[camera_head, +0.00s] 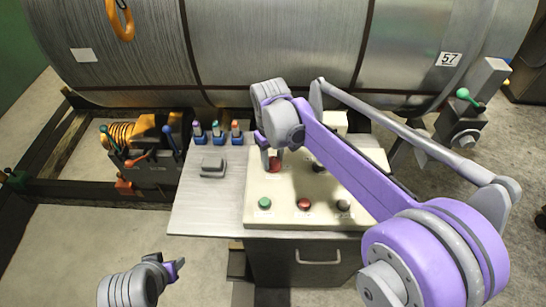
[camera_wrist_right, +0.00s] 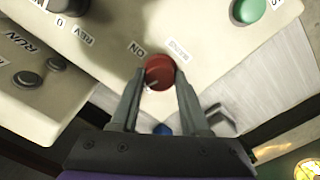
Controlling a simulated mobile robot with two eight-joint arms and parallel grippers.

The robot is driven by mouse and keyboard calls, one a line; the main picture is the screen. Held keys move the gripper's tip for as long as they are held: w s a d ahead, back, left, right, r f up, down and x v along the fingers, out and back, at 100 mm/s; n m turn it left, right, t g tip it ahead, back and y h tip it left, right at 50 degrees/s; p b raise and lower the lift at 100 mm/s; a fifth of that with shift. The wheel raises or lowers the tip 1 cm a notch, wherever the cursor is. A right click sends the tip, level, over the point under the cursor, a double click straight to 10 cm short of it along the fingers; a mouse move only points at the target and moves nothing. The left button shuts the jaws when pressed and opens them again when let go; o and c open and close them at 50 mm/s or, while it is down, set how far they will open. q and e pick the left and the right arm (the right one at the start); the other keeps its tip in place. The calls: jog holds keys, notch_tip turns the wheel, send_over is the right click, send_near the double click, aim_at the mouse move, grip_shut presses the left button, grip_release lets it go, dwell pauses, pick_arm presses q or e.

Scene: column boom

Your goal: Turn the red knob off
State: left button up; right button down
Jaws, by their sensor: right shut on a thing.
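The red knob (camera_wrist_right: 159,72) sits on a cream control panel (camera_wrist_right: 110,35), beside a label reading ON and another small label. My right gripper (camera_wrist_right: 158,80) is shut on the knob, one finger on each side of it. In the head view the red knob (camera_head: 276,164) shows at the panel's upper left, partly hidden by my right gripper (camera_head: 271,160), which reaches down from above. My left gripper (camera_head: 177,269) hangs low at the bottom left, away from the panel. Its finger opening is not clear.
The panel also bears a green button (camera_head: 264,203), a red button (camera_head: 304,204) and a dark knob (camera_head: 343,205). Several small colored-topped tools (camera_head: 216,132) stand at the metal table's back left. A grey block (camera_head: 213,168) lies nearby. A large steel drum (camera_head: 270,50) fills the back.

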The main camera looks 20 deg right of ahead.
aim_at(272, 162)
jog(key=shift+n, duration=1.8)
jog(key=shift+c, duration=1.9)
grip_release()
notch_tip(272, 162, up, 11)
jog(key=shift+s+a+p, duration=0.15)
jog(key=shift+p, duration=0.2)
jog(key=shift+s+f, duration=0.1)
jog(key=shift+f, duration=0.05)
